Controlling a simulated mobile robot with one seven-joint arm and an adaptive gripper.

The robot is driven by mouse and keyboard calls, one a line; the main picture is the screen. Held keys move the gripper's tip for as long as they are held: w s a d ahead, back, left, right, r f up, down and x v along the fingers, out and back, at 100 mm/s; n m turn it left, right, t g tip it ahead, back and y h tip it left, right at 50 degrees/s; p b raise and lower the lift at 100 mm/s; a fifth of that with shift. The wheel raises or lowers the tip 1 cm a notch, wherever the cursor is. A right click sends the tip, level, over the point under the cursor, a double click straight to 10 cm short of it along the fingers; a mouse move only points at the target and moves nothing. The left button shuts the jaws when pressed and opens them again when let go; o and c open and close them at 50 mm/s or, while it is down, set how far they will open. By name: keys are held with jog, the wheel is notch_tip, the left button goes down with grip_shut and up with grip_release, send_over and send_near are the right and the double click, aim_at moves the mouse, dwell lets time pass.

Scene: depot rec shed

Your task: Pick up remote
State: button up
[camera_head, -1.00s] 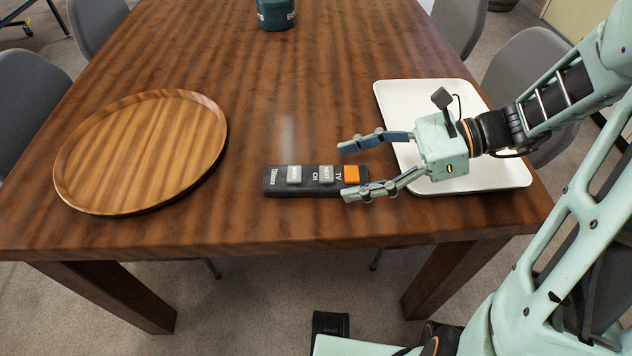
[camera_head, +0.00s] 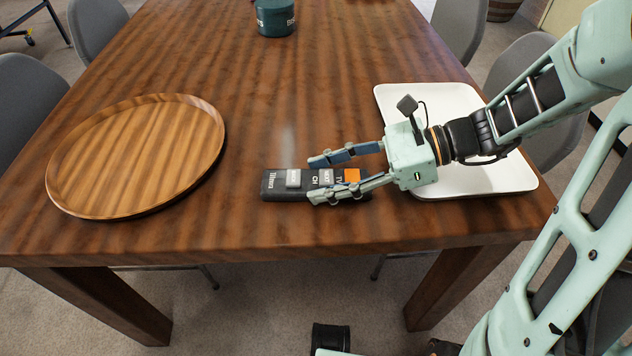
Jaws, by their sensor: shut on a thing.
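The remote (camera_head: 279,186) is dark with grey buttons and an orange one at its right end. It lies on the wooden table, near the front edge, long side running left to right. My gripper (camera_head: 317,179) reaches in from the right, one finger along the far side of the remote and one along the near side. It is shut on the remote around its middle and right part. The fingers hide part of the buttons and the near edge. I cannot see any gap between the remote and the table.
A round wooden tray (camera_head: 135,155) lies on the left of the table (camera_head: 255,110). A white rectangular tray (camera_head: 500,178) lies under my wrist on the right. A dark green canister (camera_head: 276,18) stands at the back. Grey chairs surround the table; its middle is clear.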

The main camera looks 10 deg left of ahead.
jog(key=c, duration=0.4)
jog(key=shift+r, duration=0.25)
